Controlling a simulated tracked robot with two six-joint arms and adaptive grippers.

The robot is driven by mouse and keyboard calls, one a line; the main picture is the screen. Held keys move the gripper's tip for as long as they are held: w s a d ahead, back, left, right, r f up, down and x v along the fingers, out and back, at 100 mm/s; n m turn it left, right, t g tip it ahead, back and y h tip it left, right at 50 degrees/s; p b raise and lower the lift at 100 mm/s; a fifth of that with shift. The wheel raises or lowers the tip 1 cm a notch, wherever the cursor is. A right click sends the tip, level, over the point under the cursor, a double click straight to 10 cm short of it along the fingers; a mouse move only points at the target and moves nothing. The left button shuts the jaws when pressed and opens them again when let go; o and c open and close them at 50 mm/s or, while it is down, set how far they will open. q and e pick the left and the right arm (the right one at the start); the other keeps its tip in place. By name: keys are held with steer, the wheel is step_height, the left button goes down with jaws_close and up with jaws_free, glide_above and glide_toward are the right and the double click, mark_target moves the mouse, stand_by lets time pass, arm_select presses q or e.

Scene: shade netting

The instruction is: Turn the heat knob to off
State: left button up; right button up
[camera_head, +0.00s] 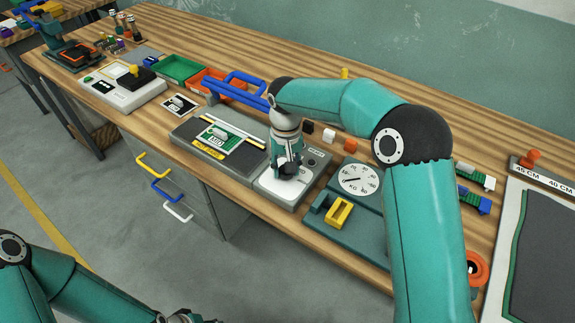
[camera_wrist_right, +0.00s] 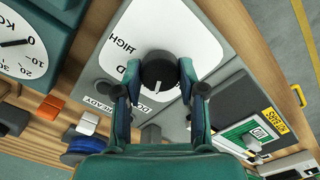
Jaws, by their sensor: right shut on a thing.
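The heat knob (camera_wrist_right: 158,70) is a round black knob with a white pointer line, on a white dial plate (camera_wrist_right: 120,20) of a grey heater unit. In the wrist view the pointer faces down the picture; HIGH is readable on the plate, and other dial words are partly covered. My right gripper (camera_wrist_right: 157,82) has its fingers on both sides of the knob, shut on it. In the head view my right gripper (camera_head: 287,170) points down over the unit (camera_head: 277,195) and hides most of the knob. My left gripper (camera_head: 187,317) shows only partly at the bottom edge.
A dial scale (camera_head: 358,180) and a yellow-handled tool (camera_head: 340,212) are on the right. Coloured bins (camera_head: 178,68) stand farther left. Drawers with handles are under the bench.

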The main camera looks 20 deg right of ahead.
steer(key=n, duration=0.4)
steer(key=shift+w+r+n+p, duration=0.1)
steer(key=shift+r+n+p, duration=0.05)
steer(key=shift+n+p, duration=0.15)
steer(key=n, duration=0.4)
steer(key=shift+n+p, duration=0.35)
steer(key=shift+n, duration=0.05)
steer(key=o, duration=0.9)
steer(key=shift+o, duration=1.2)
step_height(320, 180, up, 12)
